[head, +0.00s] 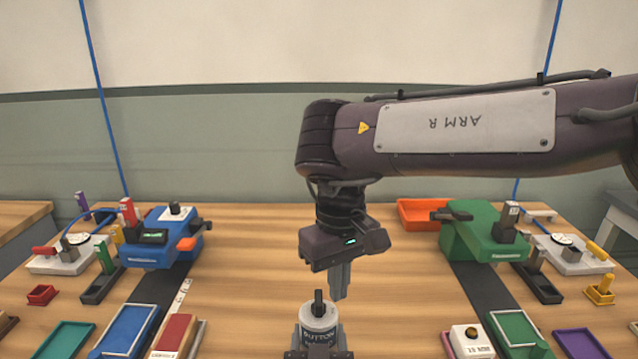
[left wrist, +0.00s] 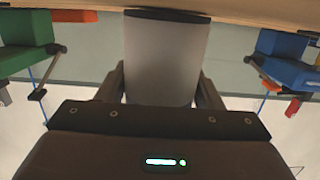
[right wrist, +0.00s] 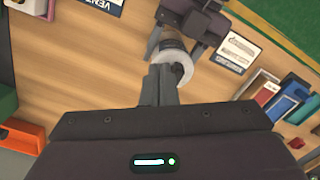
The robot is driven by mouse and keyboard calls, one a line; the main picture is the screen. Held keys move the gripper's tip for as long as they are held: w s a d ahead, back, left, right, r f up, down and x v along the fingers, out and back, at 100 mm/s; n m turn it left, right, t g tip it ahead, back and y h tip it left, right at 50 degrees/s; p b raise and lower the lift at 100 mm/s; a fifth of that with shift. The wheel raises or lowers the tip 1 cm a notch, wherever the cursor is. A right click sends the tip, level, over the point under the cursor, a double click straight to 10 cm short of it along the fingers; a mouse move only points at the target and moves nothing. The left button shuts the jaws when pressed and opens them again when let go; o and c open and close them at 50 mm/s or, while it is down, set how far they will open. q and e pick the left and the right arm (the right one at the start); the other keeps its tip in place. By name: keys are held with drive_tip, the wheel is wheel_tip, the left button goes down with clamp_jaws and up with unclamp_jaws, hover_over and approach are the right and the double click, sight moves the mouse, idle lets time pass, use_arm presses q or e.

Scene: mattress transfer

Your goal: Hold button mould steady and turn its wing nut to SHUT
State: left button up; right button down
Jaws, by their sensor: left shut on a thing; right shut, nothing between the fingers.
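The button mould (head: 318,327) is a grey upright cylinder with a BUTTON label, at the bottom centre of the head view. Its dark wing nut (head: 318,303) stands on top. In the left wrist view the mould's plain grey side (left wrist: 166,60) fills the gap between the fingers of my left gripper (left wrist: 160,88), which is shut on it. My right gripper (head: 339,292) points down, shut and empty, just above and slightly right of the wing nut, apart from it in the head view. In the right wrist view its fingers (right wrist: 160,88) partly cover the mould (right wrist: 174,62). No SHUT mark is readable.
A blue machine (head: 160,238) stands at the left and a green machine (head: 482,232) at the right. An orange tray (head: 422,214) lies behind. Several coloured trays and blocks line both front sides. The wooden table's middle is clear around the mould.

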sight(319, 303)
drive_tip(key=shift+f, duration=1.4)
drive_tip(key=shift+w+a, duration=0.3)
drive_tip(key=shift+a, duration=0.25)
drive_tip(key=shift+s+a, duration=0.15)
idle(0.3)
drive_tip(key=shift+s+a, duration=0.4)
drive_tip(key=shift+a, duration=0.35)
idle(0.3)
drive_tip(key=shift+s, duration=0.1)
